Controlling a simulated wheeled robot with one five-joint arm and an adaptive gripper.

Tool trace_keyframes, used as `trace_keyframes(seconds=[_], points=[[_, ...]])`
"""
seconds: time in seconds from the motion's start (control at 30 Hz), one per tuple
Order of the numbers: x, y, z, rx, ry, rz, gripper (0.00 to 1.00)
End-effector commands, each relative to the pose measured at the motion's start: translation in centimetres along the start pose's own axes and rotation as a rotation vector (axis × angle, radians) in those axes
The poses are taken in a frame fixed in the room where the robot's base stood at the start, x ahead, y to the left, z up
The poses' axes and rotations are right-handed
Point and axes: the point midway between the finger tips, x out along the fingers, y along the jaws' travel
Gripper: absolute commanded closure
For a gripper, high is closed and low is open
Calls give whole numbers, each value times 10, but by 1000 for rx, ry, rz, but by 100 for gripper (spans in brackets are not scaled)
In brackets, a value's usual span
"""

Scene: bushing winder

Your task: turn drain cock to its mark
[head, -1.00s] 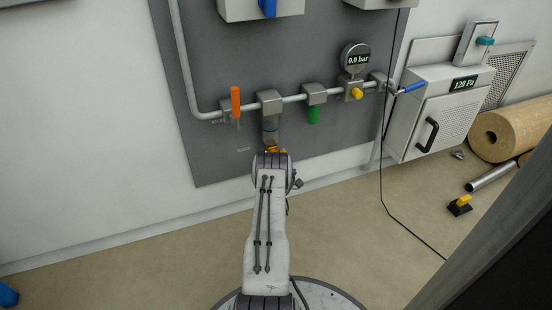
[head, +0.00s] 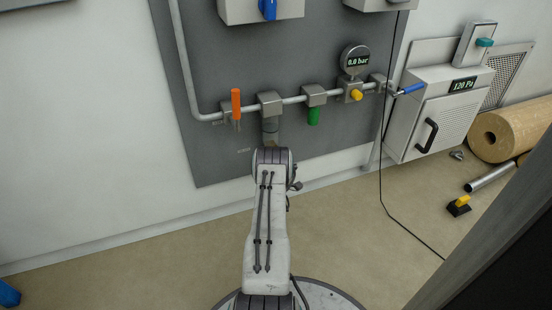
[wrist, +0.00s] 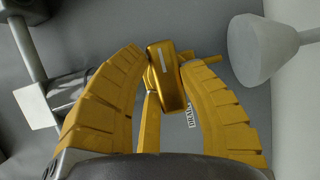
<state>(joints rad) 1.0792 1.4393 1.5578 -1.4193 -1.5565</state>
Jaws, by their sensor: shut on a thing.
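The drain cock's yellow handle (wrist: 168,78), with a white line on its face, is between the fingers in the wrist view. My gripper (wrist: 165,66) has yellow ribbed fingers and is shut on this handle, touching it on both sides. The handle is slightly tilted in the picture. A small label reading DRAIN (wrist: 191,116) shows on the grey panel behind, right of the handle. A thin yellow bar (wrist: 151,124) runs below the handle. I cannot make out a separate mark. In the head view my arm hides the gripper and the cock.
Above the arm, a pipe on the grey panel (head: 210,160) carries an orange handle (head: 236,103), a green handle (head: 313,116), and a gauge (head: 355,58) reading 0.0 bar. A white cabinet (head: 440,120) stands right. A black cable hangs beside it. A pale cone-shaped part (wrist: 258,48) is close right of my fingers.

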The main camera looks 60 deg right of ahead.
Motion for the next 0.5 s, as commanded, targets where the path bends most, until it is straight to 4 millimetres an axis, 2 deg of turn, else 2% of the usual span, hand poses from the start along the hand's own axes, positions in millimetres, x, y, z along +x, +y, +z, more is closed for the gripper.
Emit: trace_keyframes(seconds=[0.2, 0.23, 0.5], points=[[1, 0, 1, 2, -2, 1, 96], [1, 0, 1, 2, -2, 2, 61], [0, 0, 1, 0, -1, 1, 37]])
